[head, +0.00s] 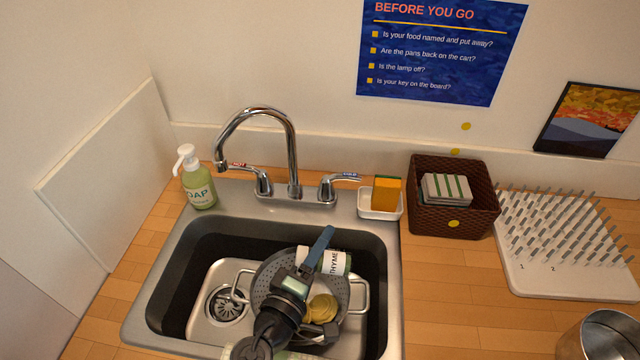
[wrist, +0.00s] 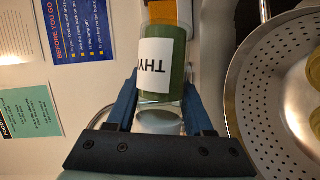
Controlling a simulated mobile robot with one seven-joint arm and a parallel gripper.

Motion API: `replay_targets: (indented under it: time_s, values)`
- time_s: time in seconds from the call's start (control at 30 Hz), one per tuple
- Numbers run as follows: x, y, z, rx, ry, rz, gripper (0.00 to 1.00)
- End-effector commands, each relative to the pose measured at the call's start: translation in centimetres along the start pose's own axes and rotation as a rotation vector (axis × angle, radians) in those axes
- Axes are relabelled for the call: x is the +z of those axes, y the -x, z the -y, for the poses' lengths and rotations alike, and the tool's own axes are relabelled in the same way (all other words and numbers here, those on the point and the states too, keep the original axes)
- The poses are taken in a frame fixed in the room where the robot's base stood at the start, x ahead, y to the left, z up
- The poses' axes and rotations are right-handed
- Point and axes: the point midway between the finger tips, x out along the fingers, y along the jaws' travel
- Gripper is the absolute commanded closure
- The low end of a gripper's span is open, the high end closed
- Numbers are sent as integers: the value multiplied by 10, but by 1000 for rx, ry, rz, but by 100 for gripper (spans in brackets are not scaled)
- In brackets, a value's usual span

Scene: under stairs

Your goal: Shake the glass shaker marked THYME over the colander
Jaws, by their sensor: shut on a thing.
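The THYME shaker (head: 336,262) is a glass cylinder with green contents and a white label. My gripper (head: 322,252) is shut on it, with a blue finger on each side in the wrist view (wrist: 160,85). In the head view the shaker looks tipped, its lettering running sideways; I cannot make out its cap. It is above the far right part of the grey perforated colander (head: 262,282), which stands in the sink and holds yellow round pieces (head: 322,307). My arm hides part of the colander. The colander's rim and holes show at right in the wrist view (wrist: 240,75).
The tall faucet (head: 292,150) rises behind the sink (head: 165,290). A soap bottle (head: 197,180) stands at its back left. An orange sponge (head: 387,193) in a white dish, a brown basket (head: 430,222) and a pegged drying rack (head: 530,270) stand to the right. A metal pot (head: 605,340) is front right.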

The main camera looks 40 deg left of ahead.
Motion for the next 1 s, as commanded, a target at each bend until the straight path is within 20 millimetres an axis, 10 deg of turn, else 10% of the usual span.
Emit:
replay_targets:
  time_s: [0.5, 1.0]
  values:
    - [-4, 1, -8, 231, 553, 1, 100]
    - [-9, 4, -20, 305, 736, 1, 100]
